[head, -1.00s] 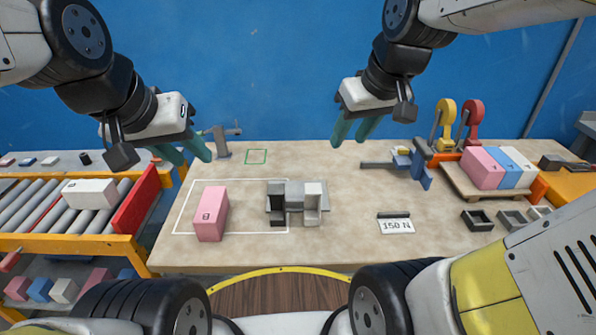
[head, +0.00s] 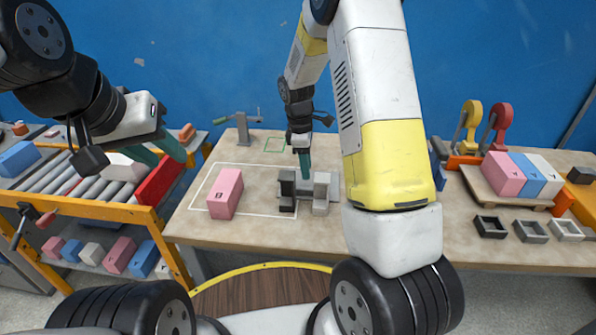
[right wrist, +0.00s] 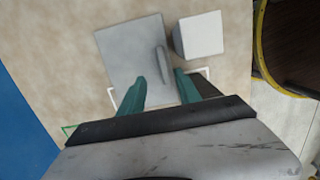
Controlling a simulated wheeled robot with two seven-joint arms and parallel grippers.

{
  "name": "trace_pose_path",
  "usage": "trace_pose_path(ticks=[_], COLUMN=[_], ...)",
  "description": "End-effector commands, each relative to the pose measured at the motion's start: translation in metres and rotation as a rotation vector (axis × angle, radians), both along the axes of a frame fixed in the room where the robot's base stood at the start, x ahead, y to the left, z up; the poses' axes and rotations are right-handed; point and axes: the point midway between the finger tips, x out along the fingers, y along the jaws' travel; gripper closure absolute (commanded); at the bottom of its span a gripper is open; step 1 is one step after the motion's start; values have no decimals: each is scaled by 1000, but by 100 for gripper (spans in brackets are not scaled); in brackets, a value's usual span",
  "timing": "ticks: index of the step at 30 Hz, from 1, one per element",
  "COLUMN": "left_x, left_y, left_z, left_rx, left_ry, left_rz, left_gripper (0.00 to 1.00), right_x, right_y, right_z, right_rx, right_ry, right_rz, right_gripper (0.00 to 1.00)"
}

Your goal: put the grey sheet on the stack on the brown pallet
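The grey sheet (head: 303,189) lies in the middle of the table, by a black block (head: 287,188) and a white block (head: 321,197). In the right wrist view the sheet (right wrist: 125,55) is a flat rectangle with a raised ridge. My right gripper (head: 305,166) is over the sheet; its fingers (right wrist: 160,80) are apart near the ridge, with nothing clearly held. The brown pallet (head: 473,184) is at the right and bears pink (head: 502,176), blue (head: 530,174) and white (head: 547,172) blocks side by side. My left gripper (head: 160,152) is open and empty at the left.
A pink block (head: 225,193) stands inside a white outline left of the sheet. A roller conveyor (head: 90,180) is on the left. Yellow and red clamps (head: 470,125) stand behind the pallet. Small trays (head: 530,231) lie in front of it. My right arm hides part of the table.

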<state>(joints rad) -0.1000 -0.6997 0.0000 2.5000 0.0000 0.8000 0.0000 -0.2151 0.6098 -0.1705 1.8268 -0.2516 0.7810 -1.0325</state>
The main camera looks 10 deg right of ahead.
Motion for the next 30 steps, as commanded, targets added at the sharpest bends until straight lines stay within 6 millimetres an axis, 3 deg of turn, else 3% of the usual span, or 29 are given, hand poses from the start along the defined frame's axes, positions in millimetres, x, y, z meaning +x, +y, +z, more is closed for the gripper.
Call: trace_pose_path(ticks=[15,25,30], left_x=[0,0,0], left_y=[0,0,0], left_z=[0,0,0], left_rx=[0,0,0], left_ry=[0,0,0], left_rz=[0,0,0], left_gripper=[64,64,64], right_x=[-9,-8,-8], right_y=[-4,-5,-5], right_z=[-66,-74,-74], right_rx=[-1,0,0], right_ry=[4,1,1], right_rz=[0,-2,-2], right_gripper=[60,60,91])
